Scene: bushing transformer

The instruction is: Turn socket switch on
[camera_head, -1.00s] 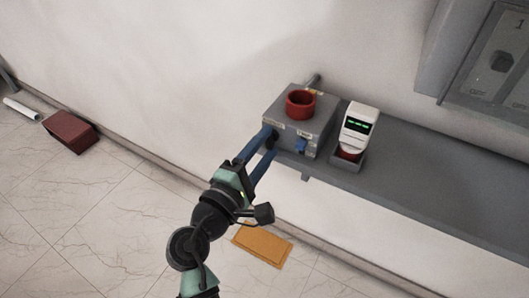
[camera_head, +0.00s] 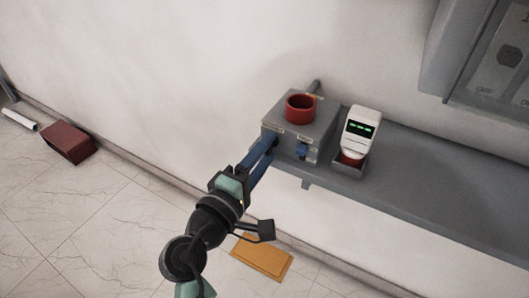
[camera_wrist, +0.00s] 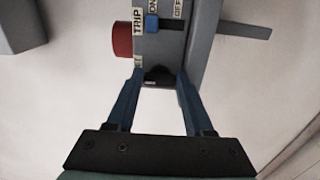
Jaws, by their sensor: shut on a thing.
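A grey socket box (camera_head: 285,118) with a red ring (camera_head: 300,108) on top sits on the grey shelf against the wall. Its front carries a blue switch (camera_head: 302,151), also seen in the wrist view (camera_wrist: 152,24) beside labels reading TRIP, ON and OFF. A dark knob (camera_wrist: 158,77) sits on the same face near the box's edge. My gripper (camera_head: 270,146) reaches the left part of the front. In the wrist view, its blue fingers (camera_wrist: 159,84) stand on either side of the dark knob, shut on it. The fingers hide the knob in the head view.
A white device with a green display (camera_head: 361,128) stands right of the box in a grey holder. The shelf (camera_head: 430,185) is clear farther right. A grey wall cabinet (camera_head: 455,50) hangs above. A red box (camera_head: 68,143) and a yellow plate (camera_head: 262,258) lie on the floor.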

